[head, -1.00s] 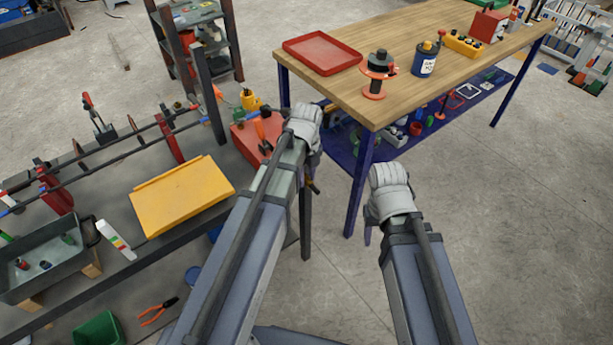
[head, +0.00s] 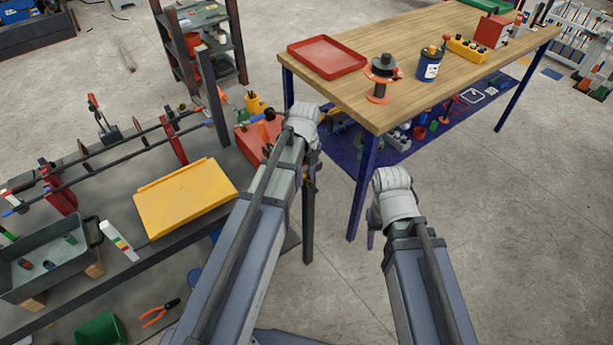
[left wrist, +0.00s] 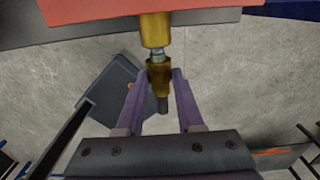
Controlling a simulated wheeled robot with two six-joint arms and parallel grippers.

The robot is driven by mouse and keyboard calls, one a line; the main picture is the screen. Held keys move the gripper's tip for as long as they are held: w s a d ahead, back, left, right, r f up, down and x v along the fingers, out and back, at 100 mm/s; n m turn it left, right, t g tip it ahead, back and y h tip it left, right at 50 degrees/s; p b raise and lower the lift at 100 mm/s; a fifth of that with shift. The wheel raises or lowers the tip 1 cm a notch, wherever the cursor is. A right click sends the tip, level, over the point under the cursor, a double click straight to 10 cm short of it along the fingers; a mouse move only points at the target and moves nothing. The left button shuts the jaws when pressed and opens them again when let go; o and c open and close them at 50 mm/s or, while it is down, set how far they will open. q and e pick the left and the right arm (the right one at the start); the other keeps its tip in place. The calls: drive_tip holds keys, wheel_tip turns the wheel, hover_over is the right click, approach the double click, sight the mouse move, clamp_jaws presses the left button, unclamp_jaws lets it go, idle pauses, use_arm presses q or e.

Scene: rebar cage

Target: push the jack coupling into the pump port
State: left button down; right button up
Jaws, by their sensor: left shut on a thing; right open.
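The jack coupling (left wrist: 159,76), a brass piece with a dark lower end, is between the purple fingers of my left gripper (left wrist: 162,80) in the left wrist view. Its silver nose (left wrist: 156,54) points up at the brass pump port (left wrist: 155,30) and lines up with it. The nose meets the port's mouth; I cannot tell how deep it sits. The port sticks out of the red pump (left wrist: 110,10), which stands on the bench in the head view (head: 246,142). My left gripper (head: 310,180) is mostly hidden behind its arm there. My right gripper (head: 371,240) is empty, over the floor.
A yellow tray (head: 185,198) and a grey bin (head: 30,275) are on the dark bench at left. A wooden-topped table (head: 400,60) stands at right, its blue leg (head: 362,190) close to both arms. Orange pliers (head: 158,313) lie low at left.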

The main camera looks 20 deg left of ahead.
use_arm(q)
drive_tip(key=shift+w+a, duration=0.55)
drive_tip(key=shift+a, duration=0.1)
drive_tip(key=shift+c, duration=2.3)
unclamp_jaws()
drive_tip(key=shift+r, duration=0.15)
wheel_tip(320, 180, up, 8)
drive_tip(key=p, duration=0.8)
drive_tip(key=shift+f, duration=0.2)
